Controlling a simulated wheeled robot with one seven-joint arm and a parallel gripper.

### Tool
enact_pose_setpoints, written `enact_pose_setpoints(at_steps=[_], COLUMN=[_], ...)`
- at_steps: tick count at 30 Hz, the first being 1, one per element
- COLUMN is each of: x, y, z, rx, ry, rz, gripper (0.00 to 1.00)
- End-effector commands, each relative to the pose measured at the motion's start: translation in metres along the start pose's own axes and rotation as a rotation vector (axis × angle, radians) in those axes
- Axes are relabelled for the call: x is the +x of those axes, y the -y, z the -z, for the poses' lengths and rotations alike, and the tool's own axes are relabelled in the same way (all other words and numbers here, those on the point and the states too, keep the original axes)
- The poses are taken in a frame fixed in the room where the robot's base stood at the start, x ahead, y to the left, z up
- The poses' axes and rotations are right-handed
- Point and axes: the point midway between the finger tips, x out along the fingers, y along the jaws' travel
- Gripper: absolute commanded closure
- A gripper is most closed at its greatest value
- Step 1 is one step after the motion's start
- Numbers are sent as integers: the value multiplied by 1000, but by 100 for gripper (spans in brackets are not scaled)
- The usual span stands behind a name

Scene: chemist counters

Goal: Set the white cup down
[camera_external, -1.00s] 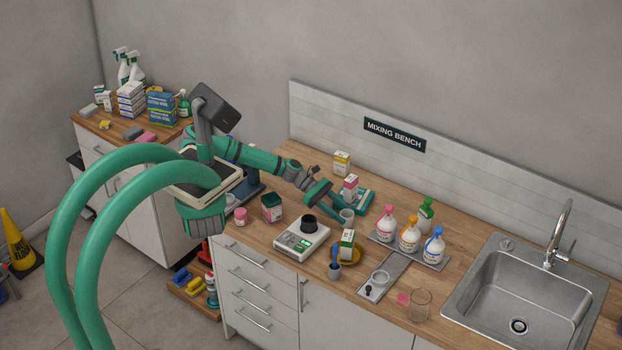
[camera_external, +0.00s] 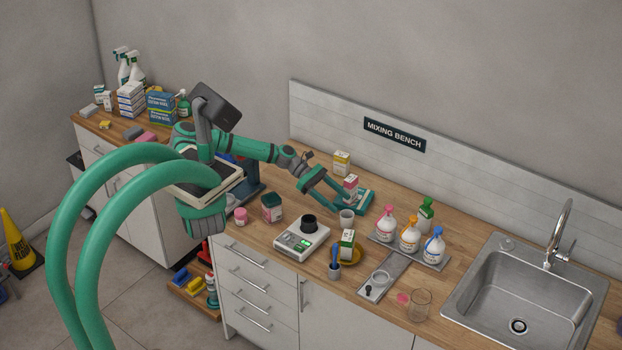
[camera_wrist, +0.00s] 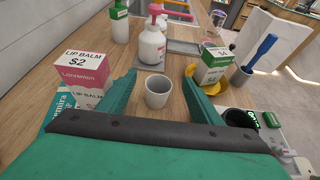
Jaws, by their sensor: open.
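The white cup (camera_external: 346,218) stands upright on the wooden bench top, behind the scale. In the wrist view the cup (camera_wrist: 158,92) sits between the fingertips of my gripper (camera_wrist: 157,84), with a gap on both sides. My gripper (camera_external: 333,200) is open and empty, with its green fingers apart and low over the bench. The cup's base rests on the wood and its inside looks empty.
A lip balm box (camera_wrist: 84,72) stands just left of the fingers in the wrist view. A white-green box (camera_wrist: 212,64) in a yellow bowl (camera_external: 351,257) stands to the right. The scale (camera_external: 302,241) and the bottle tray (camera_external: 432,258) are close by.

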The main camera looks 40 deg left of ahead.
Motion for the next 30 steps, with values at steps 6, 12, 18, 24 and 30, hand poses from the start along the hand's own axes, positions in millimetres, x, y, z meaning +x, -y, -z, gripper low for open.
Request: enact_pose_setpoints(at_steps=[6,12,18,24,30], x=[-11,-13,-13,-14,-30], y=[0,-1,0,0,-1], z=[-23,-27,-27,-31,-70], rx=[-1,-1,-1,0,4], ry=[1,0,0,0,1], rz=[-1,-2,-2,-1,-3], gripper=[38,38,38,38,38])
